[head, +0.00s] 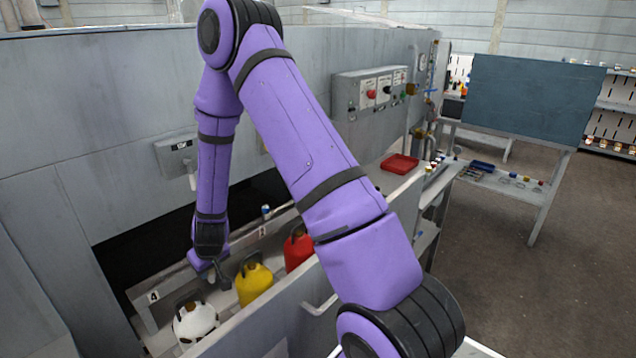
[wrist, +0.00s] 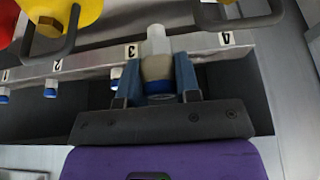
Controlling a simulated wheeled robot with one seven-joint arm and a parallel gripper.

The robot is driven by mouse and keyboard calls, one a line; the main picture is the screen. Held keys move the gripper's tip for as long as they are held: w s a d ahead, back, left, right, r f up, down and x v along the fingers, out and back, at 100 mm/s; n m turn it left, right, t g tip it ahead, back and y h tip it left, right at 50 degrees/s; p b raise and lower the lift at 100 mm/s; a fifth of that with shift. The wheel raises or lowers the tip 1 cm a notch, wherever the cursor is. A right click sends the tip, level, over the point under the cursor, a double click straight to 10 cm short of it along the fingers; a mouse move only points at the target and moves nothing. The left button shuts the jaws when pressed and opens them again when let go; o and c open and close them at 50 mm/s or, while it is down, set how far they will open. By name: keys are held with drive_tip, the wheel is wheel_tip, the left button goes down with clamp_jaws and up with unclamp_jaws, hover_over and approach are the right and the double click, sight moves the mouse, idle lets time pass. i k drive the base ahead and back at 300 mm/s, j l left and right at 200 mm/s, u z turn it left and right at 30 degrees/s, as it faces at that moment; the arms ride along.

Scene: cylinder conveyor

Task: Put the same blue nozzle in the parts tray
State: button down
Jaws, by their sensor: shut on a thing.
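In the wrist view my gripper (wrist: 155,72) is shut on a pale nozzle with a tan middle and a blue ring, the blue nozzle (wrist: 158,42), by the number 3 on a metal rail (wrist: 90,68). I cannot tell whether it is still seated in the rail. In the head view my gripper (head: 217,277) is low over the rail beside the cylinders, and the held nozzle is hard to make out.
Other blue-tipped nozzles (wrist: 50,88) hang at numbers 1 and 2. A yellow cylinder (head: 254,284), a red cylinder (head: 297,250) and a white cylinder (head: 193,323) stand close to my gripper. A control panel (head: 372,92) is on the wall. A dark opening lies behind the rail.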

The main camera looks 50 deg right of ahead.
sight(399, 166)
drive_tip(key=l, duration=0.8)
drive_tip(key=k+l, duration=0.15)
drive_tip(key=l, duration=0.7)
drive_tip(key=l+u, duration=0.25)
drive_tip(key=l, duration=1.95)
drive_tip(key=i, duration=0.05)
